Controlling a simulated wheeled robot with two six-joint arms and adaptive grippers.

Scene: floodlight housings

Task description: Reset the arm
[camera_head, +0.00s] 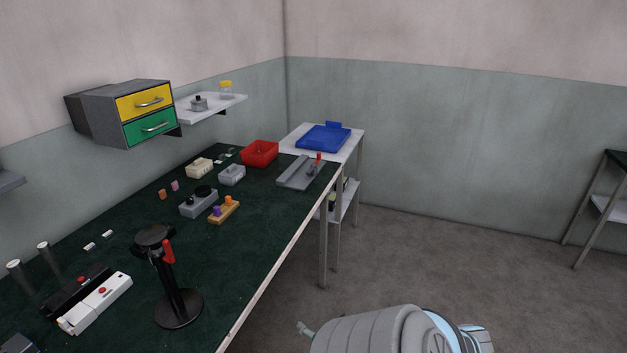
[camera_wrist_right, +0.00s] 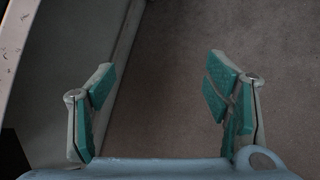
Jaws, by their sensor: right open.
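My right gripper (camera_wrist_right: 158,88) is open in the right wrist view. Its two green-padded fingers stand wide apart with nothing between them. Bare floor shows behind them, with a pale edge at the left. In the head view, part of my right arm shows at the bottom, right of the long table and over the floor. A small tip (camera_head: 306,328) sticks out at its left end, and the rest of the gripper is hidden there. My left gripper is in neither view.
The dark green table (camera_head: 255,215) carries a black press stand (camera_head: 178,306), a white device (camera_head: 97,303), a red bin (camera_head: 259,153), a grey tray (camera_head: 297,172) and small parts. A blue tray (camera_head: 324,138) sits on a side table beyond. The floor (camera_head: 440,250) at right is clear.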

